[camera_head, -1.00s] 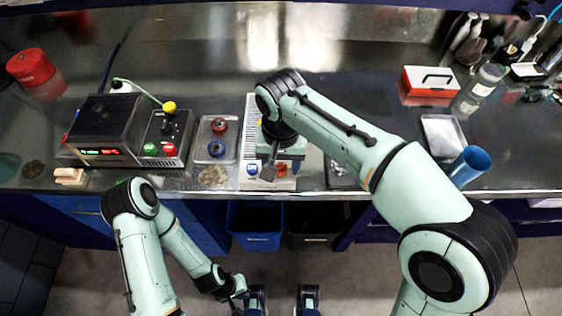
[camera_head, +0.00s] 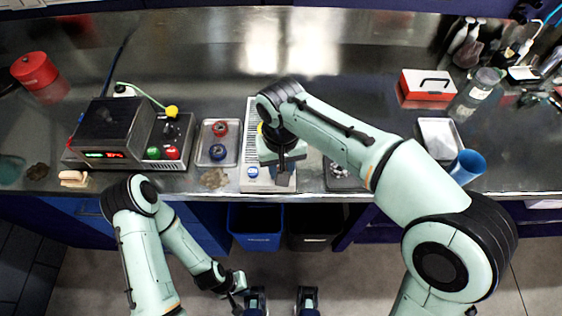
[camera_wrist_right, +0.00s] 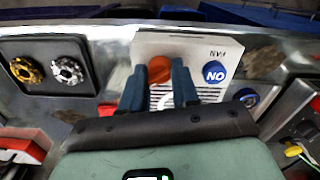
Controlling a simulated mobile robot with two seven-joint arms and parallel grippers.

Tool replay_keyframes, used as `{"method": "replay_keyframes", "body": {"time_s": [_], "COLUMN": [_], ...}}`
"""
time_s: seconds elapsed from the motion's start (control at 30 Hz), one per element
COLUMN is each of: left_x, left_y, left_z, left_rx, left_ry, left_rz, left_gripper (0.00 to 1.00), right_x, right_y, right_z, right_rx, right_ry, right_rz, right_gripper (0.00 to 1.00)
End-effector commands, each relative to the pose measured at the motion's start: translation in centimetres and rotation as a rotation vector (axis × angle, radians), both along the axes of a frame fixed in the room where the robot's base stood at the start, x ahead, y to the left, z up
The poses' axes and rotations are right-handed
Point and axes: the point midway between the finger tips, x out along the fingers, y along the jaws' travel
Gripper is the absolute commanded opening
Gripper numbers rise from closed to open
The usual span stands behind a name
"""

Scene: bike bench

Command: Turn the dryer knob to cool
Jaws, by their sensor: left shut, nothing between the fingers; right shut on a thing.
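The dryer is a pale slotted unit (camera_head: 250,135) on the bench, with a blue ON button (camera_head: 253,173) at its front. In the right wrist view the dryer's front panel (camera_wrist_right: 205,45) appears upside down, with an orange-red knob (camera_wrist_right: 160,69) and the blue button (camera_wrist_right: 214,72). My right gripper (camera_wrist_right: 158,80) is shut on the knob, one finger on each side of it. In the head view my right gripper (camera_head: 284,180) hides the knob. Any setting mark on the knob cannot be read. My left gripper (camera_head: 238,293) is shut and empty, low in front of the bench.
Left of the dryer are a tray with rings (camera_head: 218,158) and a black box with lit display (camera_head: 115,130) and coloured buttons. A blue cup (camera_head: 467,166), a grey tray (camera_head: 440,135) and a red-and-white box (camera_head: 427,84) stand to the right. Bins (camera_head: 256,240) are below.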

Motion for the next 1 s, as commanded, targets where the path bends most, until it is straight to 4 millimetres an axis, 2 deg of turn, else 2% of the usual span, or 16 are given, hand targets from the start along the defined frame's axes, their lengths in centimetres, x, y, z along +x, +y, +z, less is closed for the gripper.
{"method": "replay_keyframes", "body": {"time_s": [0.1,0.6,1.0], "left_x": [0.5,2.1,3.0], "left_y": [0.0,0.0,0.0], "left_z": [1.1,4.1,5.5], "left_rx": [0.0,0.0,-0.001], "left_ry": [-0.006,-0.023,-0.034], "left_rz": [0.0,0.0,0.0], "left_gripper": [0.0,0.0,0.0], "right_x": [0.0,0.0,0.0], "right_y": [-0.1,0.0,0.0], "right_z": [0.3,0.2,0.1], "right_rx": [-0.001,-0.001,-0.001], "right_ry": [0.002,0.002,0.001], "right_rz": [0.109,0.575,0.828], "right_gripper": [0.0,0.0,0.0]}}
